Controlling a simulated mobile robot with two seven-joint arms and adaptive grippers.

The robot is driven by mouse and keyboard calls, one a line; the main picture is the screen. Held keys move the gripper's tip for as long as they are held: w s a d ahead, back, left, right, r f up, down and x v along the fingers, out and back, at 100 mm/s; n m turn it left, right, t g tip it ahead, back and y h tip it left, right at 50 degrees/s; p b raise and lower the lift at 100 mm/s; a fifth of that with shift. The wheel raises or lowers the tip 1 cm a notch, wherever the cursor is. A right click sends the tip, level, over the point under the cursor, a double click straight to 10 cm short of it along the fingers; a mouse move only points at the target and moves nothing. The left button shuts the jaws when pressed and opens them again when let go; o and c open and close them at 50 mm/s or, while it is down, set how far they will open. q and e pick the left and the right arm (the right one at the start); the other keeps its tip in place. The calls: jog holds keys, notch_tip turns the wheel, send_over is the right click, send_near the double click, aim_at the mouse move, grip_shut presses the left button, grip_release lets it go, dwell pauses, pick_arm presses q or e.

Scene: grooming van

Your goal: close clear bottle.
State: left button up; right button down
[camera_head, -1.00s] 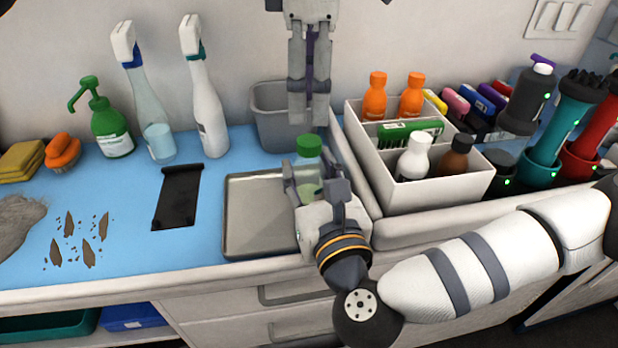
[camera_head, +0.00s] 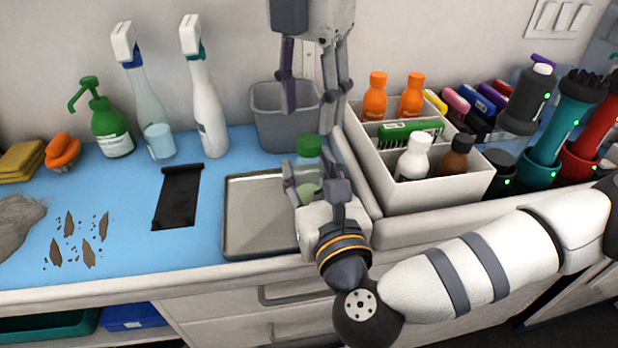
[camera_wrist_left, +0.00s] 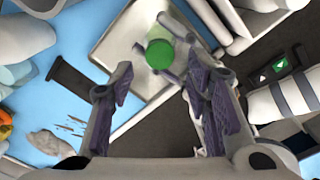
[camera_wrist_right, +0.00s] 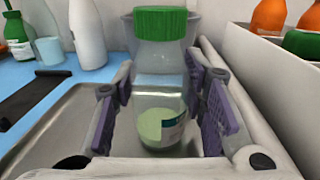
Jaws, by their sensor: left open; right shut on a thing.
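The clear bottle (camera_head: 307,173) stands upright at the right end of the metal tray, with its green cap (camera_head: 308,146) on top. In the right wrist view the bottle (camera_wrist_right: 159,92) holds pale green liquid low down, and the cap (camera_wrist_right: 160,22) sits on its neck; how tight it is I cannot tell. My right gripper (camera_head: 318,184) is shut around the bottle's body. My left gripper (camera_head: 312,108) is open and empty above the bottle, fingers pointing down. In the left wrist view the cap (camera_wrist_left: 159,54) shows beyond and between the spread fingers.
The metal tray (camera_head: 250,215) lies on the blue mat (camera_head: 130,215). A grey bin (camera_head: 270,125) stands behind the bottle. A white caddy (camera_head: 432,192) with bottles is close on the right. Spray bottles (camera_head: 208,115) stand at the back left.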

aim_at(309, 140)
pick_arm(q)
notch_tip(309, 140, down, 5)
jog(key=shift+r, duration=0.1)
dwell(0.3)
grip_shut()
jog(key=shift+o, duration=0.7)
grip_release()
